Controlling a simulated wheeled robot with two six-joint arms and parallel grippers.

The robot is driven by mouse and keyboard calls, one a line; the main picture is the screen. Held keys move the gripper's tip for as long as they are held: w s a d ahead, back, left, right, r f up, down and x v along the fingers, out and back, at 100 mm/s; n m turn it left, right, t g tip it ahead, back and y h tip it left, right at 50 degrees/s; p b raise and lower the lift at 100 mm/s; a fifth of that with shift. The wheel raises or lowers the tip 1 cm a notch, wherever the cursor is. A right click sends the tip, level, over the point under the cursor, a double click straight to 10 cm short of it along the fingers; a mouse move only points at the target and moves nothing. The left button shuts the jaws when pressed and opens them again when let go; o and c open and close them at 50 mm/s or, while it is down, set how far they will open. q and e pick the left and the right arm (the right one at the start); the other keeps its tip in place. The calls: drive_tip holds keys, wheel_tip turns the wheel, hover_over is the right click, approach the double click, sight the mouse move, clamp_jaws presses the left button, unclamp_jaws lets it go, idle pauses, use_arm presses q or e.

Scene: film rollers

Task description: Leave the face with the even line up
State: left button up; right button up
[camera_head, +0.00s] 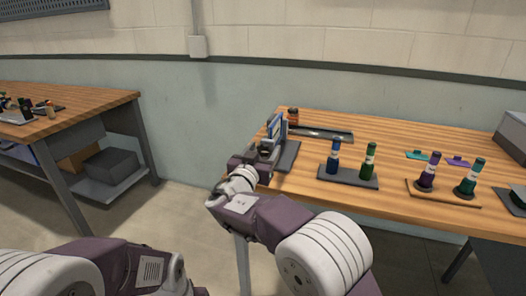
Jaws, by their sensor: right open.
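Rollers stand upright on the wooden table (400,137). A blue roller with a pale band (334,157) and a green one with a pale band (369,161) stand on a dark base (347,177). A purple roller (428,172) and another green roller (471,176) stand further right. My right gripper (266,146) is open at the table's left end, beside a blue and white upright piece (275,126) on a dark plate (287,157). I cannot tell whether they touch. The line on any face is too small to make out. My left arm shows at the bottom left; its gripper is out of view.
A long dark tray (322,135) and an orange-brown jar (293,116) lie behind. Teal (416,155) and purple (457,161) flat pieces lie at the right. A grey box (513,137) stands at the right edge. Another table (85,98) is at the left.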

clamp_jaws()
drive_tip(key=shift+f+n+b, duration=0.25)
drive_tip(key=shift+n+b, duration=0.55)
drive_tip(key=shift+b, duration=0.3)
drive_tip(key=shift+n+b, duration=0.8)
drive_tip(key=n+b, duration=0.2)
drive_tip(key=n, duration=0.1)
drive_tip(key=shift+n, duration=0.3)
drive_tip(key=n+b, duration=0.1)
drive_tip(key=n, duration=0.1)
drive_tip(key=shift+a+r+n, duration=0.1)
drive_tip(key=shift+n, duration=0.2)
drive_tip(key=n, duration=0.2)
drive_tip(key=shift+n, duration=0.4)
drive_tip(key=n, duration=0.2)
drive_tip(key=shift+n, duration=1.9)
